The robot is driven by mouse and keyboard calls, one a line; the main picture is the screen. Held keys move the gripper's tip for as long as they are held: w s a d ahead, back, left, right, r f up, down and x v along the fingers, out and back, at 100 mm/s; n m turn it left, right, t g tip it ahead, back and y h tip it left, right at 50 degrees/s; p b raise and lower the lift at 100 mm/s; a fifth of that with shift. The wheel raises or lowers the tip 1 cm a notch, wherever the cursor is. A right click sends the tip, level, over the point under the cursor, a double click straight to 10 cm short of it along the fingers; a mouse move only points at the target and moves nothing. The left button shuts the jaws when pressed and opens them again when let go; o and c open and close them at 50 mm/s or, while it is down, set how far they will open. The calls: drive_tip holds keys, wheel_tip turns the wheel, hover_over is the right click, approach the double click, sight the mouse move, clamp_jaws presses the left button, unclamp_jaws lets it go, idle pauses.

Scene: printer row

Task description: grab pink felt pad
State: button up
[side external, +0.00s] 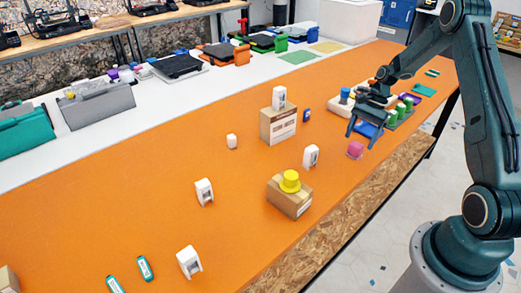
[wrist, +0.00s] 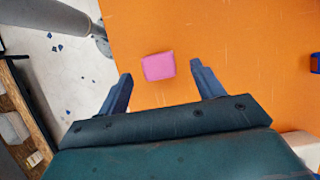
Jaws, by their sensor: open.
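The pink felt pad (side external: 355,150) lies on the orange table near its right edge, just below my gripper in the side view. In the wrist view the pink felt pad (wrist: 158,66) lies flat, slightly turned, a little beyond the fingertips and between their lines. My gripper (side external: 360,131) is open and empty above the table. Its two fingers (wrist: 161,70) show spread apart in the wrist view, with the pad not between them in contact.
Cardboard boxes (side external: 279,125) and a box with a yellow object (side external: 290,180) stand left of the pad. A white part (side external: 311,156) is nearby.

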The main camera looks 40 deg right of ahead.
sight(358, 144)
drive_tip(key=shift+x, duration=2.25)
drive_tip(key=c, duration=1.1)
drive_tip(key=shift+o, duration=0.2)
drive_tip(key=shift+r, duration=0.15)
wheel_tip(358, 144, up, 20)
